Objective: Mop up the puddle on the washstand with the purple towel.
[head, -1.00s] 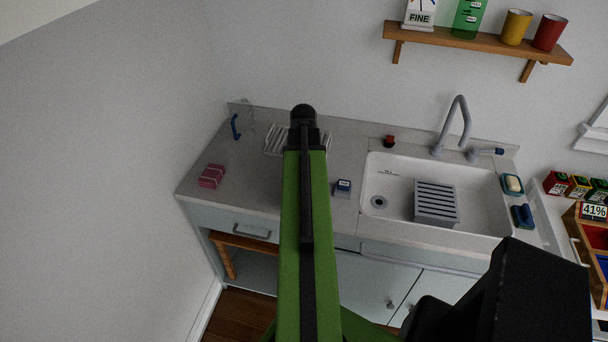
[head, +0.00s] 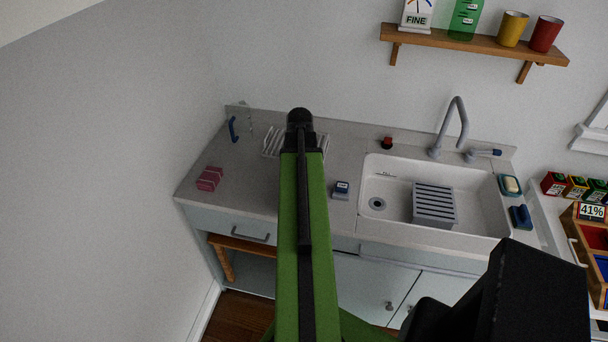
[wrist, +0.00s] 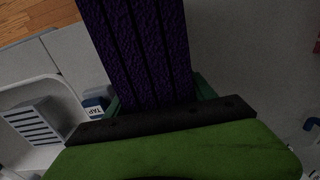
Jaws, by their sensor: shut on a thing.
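The purple towel (wrist: 140,50) shows in the wrist view as a dark ribbed strip, held between the teal fingers of my gripper (wrist: 160,98). My gripper is shut on it. The head view does not show the towel or the fingers, as my green arm covers them. The washstand (head: 245,185) has a speckled grey top with a white sink basin (head: 385,182) set in its right part. I cannot make out a puddle on the bare counter in either view; my arm hides a strip of the counter's middle.
A pink block (head: 209,178) lies at the counter's left. A white rack (head: 275,144) stands behind my arm. A small blue-topped box (head: 341,188) sits left of the sink. A grey slatted rack (head: 434,205) is in the basin, below the tap (head: 460,120).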

